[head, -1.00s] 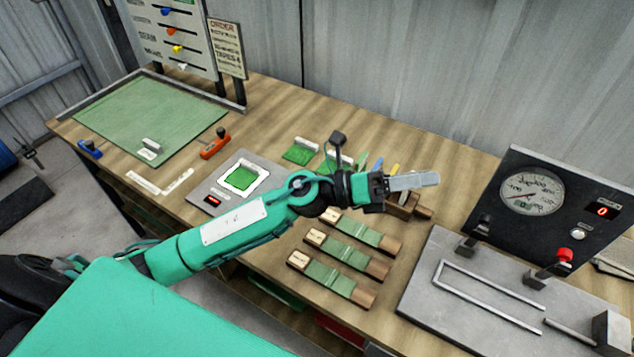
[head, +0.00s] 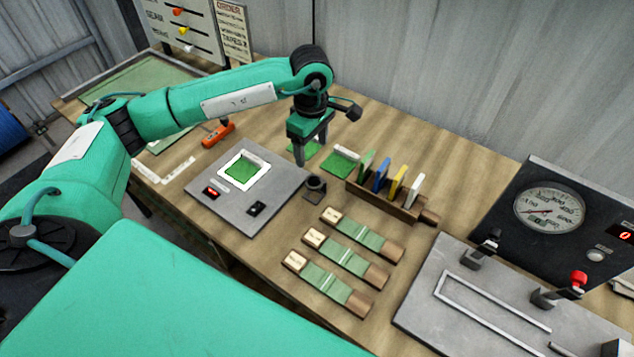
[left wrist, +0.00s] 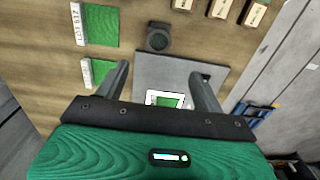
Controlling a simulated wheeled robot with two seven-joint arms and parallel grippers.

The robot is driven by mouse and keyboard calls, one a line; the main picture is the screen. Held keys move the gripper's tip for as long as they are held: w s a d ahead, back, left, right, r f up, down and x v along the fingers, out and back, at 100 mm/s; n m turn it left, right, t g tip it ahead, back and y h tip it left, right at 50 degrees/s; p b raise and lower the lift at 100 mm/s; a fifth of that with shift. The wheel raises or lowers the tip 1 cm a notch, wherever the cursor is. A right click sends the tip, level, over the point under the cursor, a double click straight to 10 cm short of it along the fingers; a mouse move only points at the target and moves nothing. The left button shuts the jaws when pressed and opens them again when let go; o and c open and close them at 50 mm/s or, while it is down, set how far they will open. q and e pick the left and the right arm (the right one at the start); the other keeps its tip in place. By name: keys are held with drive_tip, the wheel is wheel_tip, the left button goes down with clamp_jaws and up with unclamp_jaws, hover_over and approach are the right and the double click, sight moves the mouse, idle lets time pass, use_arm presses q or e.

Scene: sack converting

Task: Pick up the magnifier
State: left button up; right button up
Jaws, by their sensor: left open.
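The magnifier appears to be the small dark stand with a round ring (head: 315,187) on the wooden bench, just right of the grey plate with the green swatch. In the left wrist view the dark round piece (left wrist: 158,37) lies beyond the fingertips, roughly centred between them. My left gripper (head: 311,154) points down, open and empty, above the bench behind the plate's back right corner. It also shows in the left wrist view (left wrist: 158,72) with its fingers spread apart and the magnifier not between them. My right gripper is in neither view.
A wooden rack (head: 386,200) with several coloured cards stands right of the magnifier. Several green strips with wooden ends (head: 340,284) lie in front. The grey plate (head: 245,213) is at left, an orange-handled tool (head: 218,135) behind it. A gauge panel (head: 545,210) stands at far right.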

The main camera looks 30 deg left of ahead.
use_arm(q)
drive_tip(key=p, duration=0.2)
hover_over(312, 180)
drive_tip(key=f, duration=0.8)
drive_tip(key=shift+s+d, duration=0.2)
drive_tip(key=shift+f+p, duration=0.4)
drive_tip(key=shift+p, duration=0.1)
drive_tip(key=f+p, duration=0.1)
drive_tip(key=f, duration=0.1)
drive_tip(key=f+p, duration=0.1)
drive_tip(key=f, duration=0.1)
drive_tip(key=shift+w+a+f, duration=0.15)
drive_tip(key=shift+w, duration=0.05)
drive_tip(key=shift+f, duration=0.2)
drive_tip(key=c, duration=1.1)
